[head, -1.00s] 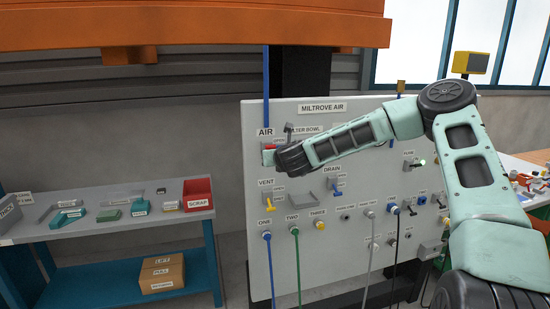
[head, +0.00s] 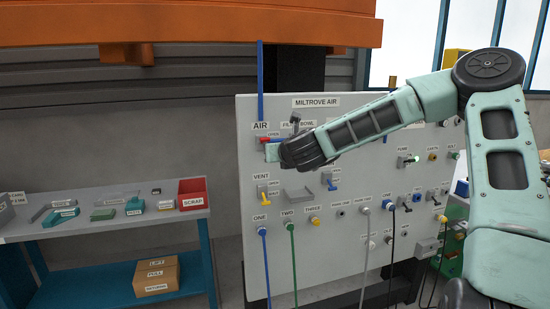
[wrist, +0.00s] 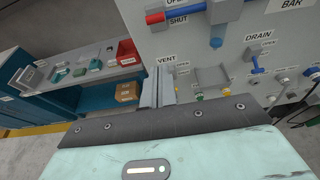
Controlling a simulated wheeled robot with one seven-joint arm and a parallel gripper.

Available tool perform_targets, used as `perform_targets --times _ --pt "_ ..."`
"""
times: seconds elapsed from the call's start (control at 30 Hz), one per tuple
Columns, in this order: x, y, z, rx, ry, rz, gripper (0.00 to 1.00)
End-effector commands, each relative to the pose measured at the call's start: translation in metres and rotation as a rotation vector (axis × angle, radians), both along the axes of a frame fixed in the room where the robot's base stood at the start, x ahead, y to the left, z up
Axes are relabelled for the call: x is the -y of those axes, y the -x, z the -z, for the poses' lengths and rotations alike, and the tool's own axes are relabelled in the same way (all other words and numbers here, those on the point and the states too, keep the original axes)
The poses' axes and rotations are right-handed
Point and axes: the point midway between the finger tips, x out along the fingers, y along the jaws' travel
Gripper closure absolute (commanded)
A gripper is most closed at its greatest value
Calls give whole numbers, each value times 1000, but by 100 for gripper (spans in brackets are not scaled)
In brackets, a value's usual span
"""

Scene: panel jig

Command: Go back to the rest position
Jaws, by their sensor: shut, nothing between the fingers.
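My gripper (wrist: 158,88) shows in the wrist view with its two grey fingers together and nothing between them. In the head view my gripper (head: 272,152) is at the upper left of the grey panel (head: 350,245), just below the AIR label (head: 261,126). The arm reaches in from the right and covers part of the panel. In the wrist view a valve handle with a red end (wrist: 155,17) lies above the fingers, apart from them, near the OPEN and SHUT labels. In the head view most of that valve is hidden behind my gripper.
The panel carries several knobs, levers and hoses, including a yellow VENT lever (head: 264,197) and a blue DRAIN lever (head: 331,182) below my gripper. A bench (head: 110,228) at left holds several parts and a red SCRAP bin (head: 193,192). A cardboard box (head: 157,277) sits on its lower shelf.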

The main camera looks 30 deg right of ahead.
Motion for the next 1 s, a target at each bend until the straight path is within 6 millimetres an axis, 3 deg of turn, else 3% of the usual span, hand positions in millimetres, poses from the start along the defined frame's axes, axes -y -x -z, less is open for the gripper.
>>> perform_targets --times 0.67,0.77,0.87,1.0 --pt "-5 2 -1 -3 8 -11 100" --pt "-37 1 7 -37 91 -118 100" --pt "-92 5 24 -95 253 -318 100" --pt "-187 31 56 -175 573 -697 100"
